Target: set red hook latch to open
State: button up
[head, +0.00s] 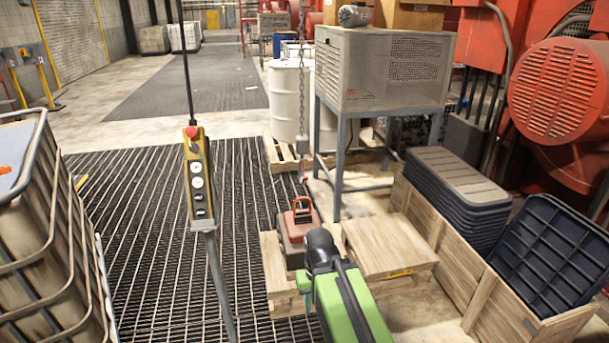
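A chain (303,90) hangs in front of the white drums, with a small grey hook block (302,145) at its lower end. A thin reddish piece (304,178) shows just below it. Which part is the red hook latch, and whether it is open or shut, is too small to tell. A red box with an orange-red handle (302,210) sits below, on the wooden pallet. My green and black arm reaches in from the bottom edge. Its dark end (320,246) is nearer to me than the box and covers part of it. The fingers cannot be made out.
A yellow pendant control (198,178) with a red button hangs at left of centre. A caged tank (45,250) stands at the left. A wooden crate (448,262), black lids and a blue-black bin (555,255) fill the right. A metal cabinet (385,70) stands on legs behind.

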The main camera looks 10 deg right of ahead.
aim_at(306, 177)
jog(key=u, duration=0.1)
jog(key=k, duration=0.5)
jog(key=z, duration=1.15)
jog(key=i, duration=1.4)
jog(key=u, duration=3)
jog(key=i, duration=0.25)
jog(key=z, duration=0.05)
